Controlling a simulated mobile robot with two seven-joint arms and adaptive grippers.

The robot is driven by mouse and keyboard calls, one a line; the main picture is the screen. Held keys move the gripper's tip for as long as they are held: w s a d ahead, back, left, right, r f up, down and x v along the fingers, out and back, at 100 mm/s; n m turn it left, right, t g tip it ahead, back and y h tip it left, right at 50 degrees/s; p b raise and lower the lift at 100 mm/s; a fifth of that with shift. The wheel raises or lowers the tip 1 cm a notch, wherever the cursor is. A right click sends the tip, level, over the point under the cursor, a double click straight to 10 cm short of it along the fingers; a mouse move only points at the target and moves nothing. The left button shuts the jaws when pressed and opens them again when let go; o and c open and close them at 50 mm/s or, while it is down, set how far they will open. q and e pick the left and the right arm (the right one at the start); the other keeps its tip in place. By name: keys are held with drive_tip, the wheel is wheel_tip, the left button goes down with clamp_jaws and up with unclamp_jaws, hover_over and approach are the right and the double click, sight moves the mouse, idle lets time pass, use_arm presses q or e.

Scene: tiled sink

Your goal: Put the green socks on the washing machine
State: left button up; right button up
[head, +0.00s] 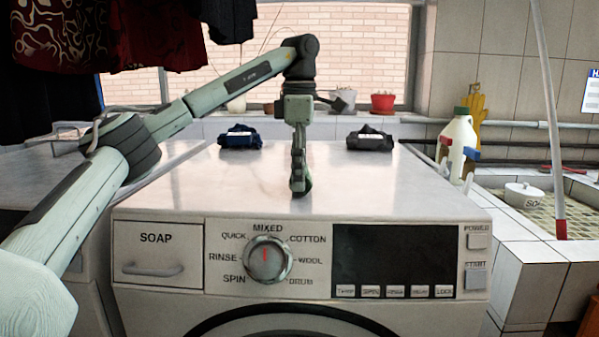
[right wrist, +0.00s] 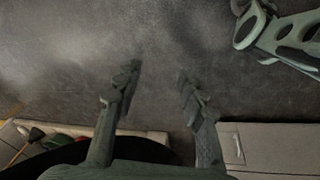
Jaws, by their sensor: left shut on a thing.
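The washing machine (head: 200,196) stands in front of me with a white, flat top. My left gripper (head: 300,187) points down over the middle of this top, near its front edge. It is shut on a small dark green thing (head: 305,183), which I take for the green socks; the fingers hide most of it. I cannot tell whether it touches the top. My right gripper (right wrist: 160,85) is open and empty in the right wrist view, above a grey surface. It does not show in the head view.
A blue bundle (head: 240,138) and a dark grey bundle (head: 370,139) lie at the back of the top. Clothes (head: 60,40) hang at upper left. A tiled sink (head: 505,235), with a white jug (head: 457,145), is at right. The top around my left gripper is clear.

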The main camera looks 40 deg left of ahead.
use_arm(q)
drive_tip(key=o, duration=1.1)
drive_tip(key=shift+f, duration=0.1)
drive_tip(key=shift+o, duration=0.2)
wheel_tip(320, 180, up, 12)
